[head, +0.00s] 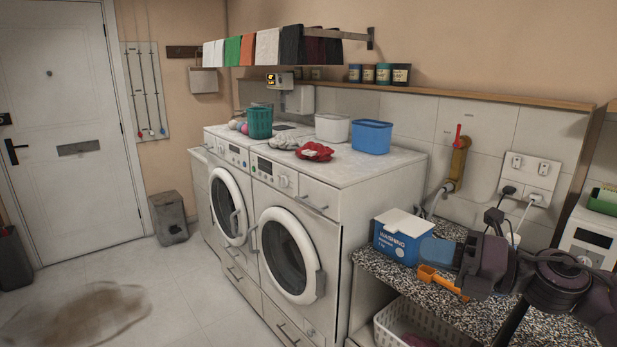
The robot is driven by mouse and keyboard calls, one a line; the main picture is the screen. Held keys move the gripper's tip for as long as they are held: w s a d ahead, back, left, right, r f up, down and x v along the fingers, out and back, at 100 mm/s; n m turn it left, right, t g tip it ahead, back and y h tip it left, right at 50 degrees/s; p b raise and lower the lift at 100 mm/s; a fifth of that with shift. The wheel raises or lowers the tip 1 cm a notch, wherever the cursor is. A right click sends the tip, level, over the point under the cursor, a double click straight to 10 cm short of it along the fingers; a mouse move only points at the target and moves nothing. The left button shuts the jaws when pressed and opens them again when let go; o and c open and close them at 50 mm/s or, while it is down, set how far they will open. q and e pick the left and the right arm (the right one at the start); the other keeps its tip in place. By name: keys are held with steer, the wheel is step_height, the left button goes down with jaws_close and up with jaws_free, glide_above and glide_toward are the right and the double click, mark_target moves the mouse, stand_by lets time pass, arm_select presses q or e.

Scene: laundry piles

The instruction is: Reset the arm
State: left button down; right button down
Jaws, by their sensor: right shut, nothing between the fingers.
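My right arm comes in from the lower right, dark and bent, over the speckled counter (400,272). My right gripper (468,256) is at the end of this arm, above the counter and to the right of the blue washing box (398,243). It is shut with nothing between its fingers. The fingertips are dark and small in the picture. My left arm and left gripper are not in view.
An orange scoop (440,281) lies on the counter below my right gripper. Wall sockets with cables (527,181) are behind the arm. Two washing machines (287,252) stand left, with a blue tub (371,137) and red cloth (314,151) on top.

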steer(key=d+f+m+t+h, duration=0.2)
steer(key=f+m+t+h, duration=0.15)
steer(key=f+m, duration=0.4)
steer(key=w+d+f+m+t+h, duration=0.1)
steer(key=d+f+m+t+h, duration=0.2)
steer(key=f+m, duration=0.45)
steer(key=d+f+m+t+h, duration=0.15)
steer(key=f+m+h, duration=0.35)
steer(key=m, duration=0.5)
steer(key=s+d+f+m+g+h, duration=0.1)
steer(key=s+f+m+g+h, duration=0.3)
steer(key=s+f+m, duration=0.6)
steer(key=s+f+g, duration=0.1)
steer(key=s+f, duration=0.8)
steer(key=f, duration=0.1)
steer(key=shift+s+f+m, duration=0.3)
steer(key=shift+s, duration=0.1)
steer(key=shift+s+d+h, duration=0.1)
steer(key=shift+d+h, duration=0.1)
steer(key=shift+h, duration=0.05)
